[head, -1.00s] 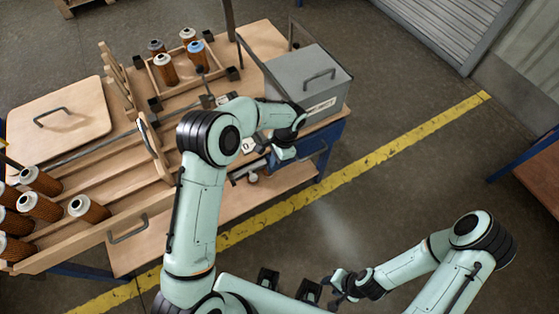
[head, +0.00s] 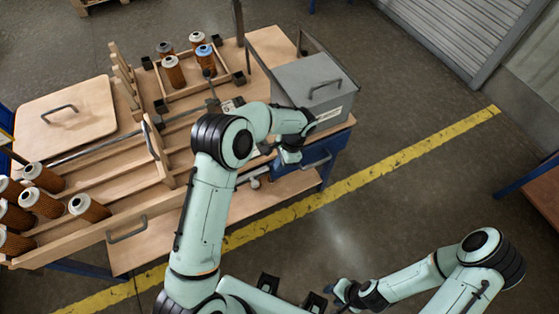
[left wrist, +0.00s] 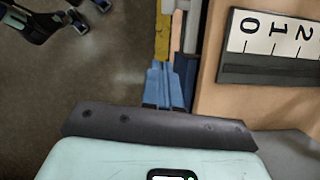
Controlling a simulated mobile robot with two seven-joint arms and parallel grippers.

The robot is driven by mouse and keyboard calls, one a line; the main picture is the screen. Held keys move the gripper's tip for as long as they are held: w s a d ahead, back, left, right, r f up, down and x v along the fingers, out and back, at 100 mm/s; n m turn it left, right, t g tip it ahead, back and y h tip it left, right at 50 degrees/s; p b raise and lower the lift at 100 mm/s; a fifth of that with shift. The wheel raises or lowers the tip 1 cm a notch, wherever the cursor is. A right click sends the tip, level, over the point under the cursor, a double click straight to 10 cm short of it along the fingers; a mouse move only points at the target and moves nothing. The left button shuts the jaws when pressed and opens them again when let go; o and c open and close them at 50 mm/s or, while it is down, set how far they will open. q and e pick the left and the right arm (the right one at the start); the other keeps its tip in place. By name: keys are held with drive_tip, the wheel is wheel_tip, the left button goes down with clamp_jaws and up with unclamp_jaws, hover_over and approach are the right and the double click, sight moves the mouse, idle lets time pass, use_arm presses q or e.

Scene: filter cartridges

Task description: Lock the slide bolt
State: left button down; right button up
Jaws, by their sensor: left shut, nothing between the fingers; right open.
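My left gripper (head: 265,149) is shut and empty beside the front right part of the wooden bench, left of the grey box. In the left wrist view its closed blue fingers (left wrist: 165,86) point away over the bench edge, with nothing between them. I cannot make out the slide bolt for certain; my left arm covers part of the bench there. A white cylindrical part (head: 252,181) shows low at the bench front, below the gripper; I cannot tell what it is. My right gripper (head: 337,298) is open and empty over the floor, away from the bench.
A grey lidded box (head: 308,84) stands behind my left wrist. A wooden gate (head: 158,150) crosses the lanes. A numbered scale (left wrist: 278,40) is right of the fingers.

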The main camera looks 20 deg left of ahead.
sight(253, 185)
use_arm(q)
drive_tip(key=s+a+f, duration=0.4)
drive_tip(key=f, duration=0.2)
use_arm(e)
drive_tip(key=shift+r, duration=0.1)
use_arm(q)
drive_tip(key=s+a+b, duration=0.1)
drive_tip(key=s+a, duration=0.2)
drive_tip(key=shift+s+f, duration=0.1)
drive_tip(key=shift+f, duration=0.05)
drive_tip(key=shift+s+a+b, duration=0.15)
drive_tip(key=shift+s+b, duration=0.1)
drive_tip(key=shift+b, duration=0.05)
use_arm(e)
drive_tip(key=shift+s+f, duration=0.3)
drive_tip(key=shift+f, duration=0.25)
drive_tip(key=shift+s+f, duration=0.25)
drive_tip(key=shift+f, duration=0.3)
